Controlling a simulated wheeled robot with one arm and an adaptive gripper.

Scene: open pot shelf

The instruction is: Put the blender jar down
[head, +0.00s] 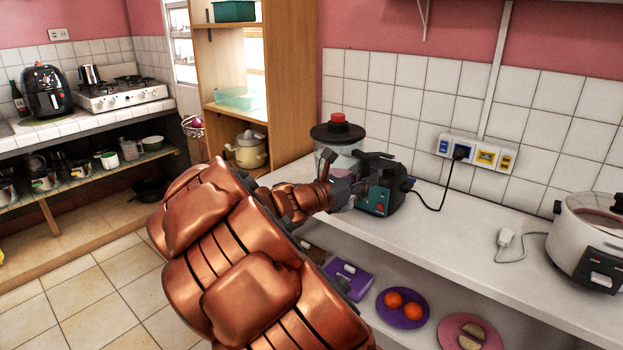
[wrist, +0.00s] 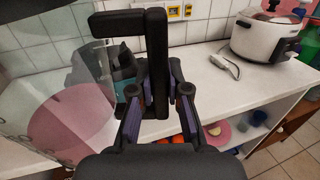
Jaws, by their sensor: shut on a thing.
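The blender jar (head: 336,158) is clear, with a black lid and red knob in the head view, and stands upright at the counter's left end. In the wrist view the clear jar (wrist: 62,105) fills the left side, its black handle (wrist: 155,50) between my fingers. My gripper (wrist: 159,95) is shut on that handle. In the head view my gripper (head: 352,188) is partly hidden by my arm. The teal and black blender base (head: 382,198) sits right of the jar, apart from it. The jar's bottom is hidden; I cannot tell if it touches the counter.
A plug (head: 505,237) lies there. A black cord runs from the base to the wall sockets (head: 475,152). Below are plates (head: 470,318) with food. A wooden shelf (head: 285,80) stands left.

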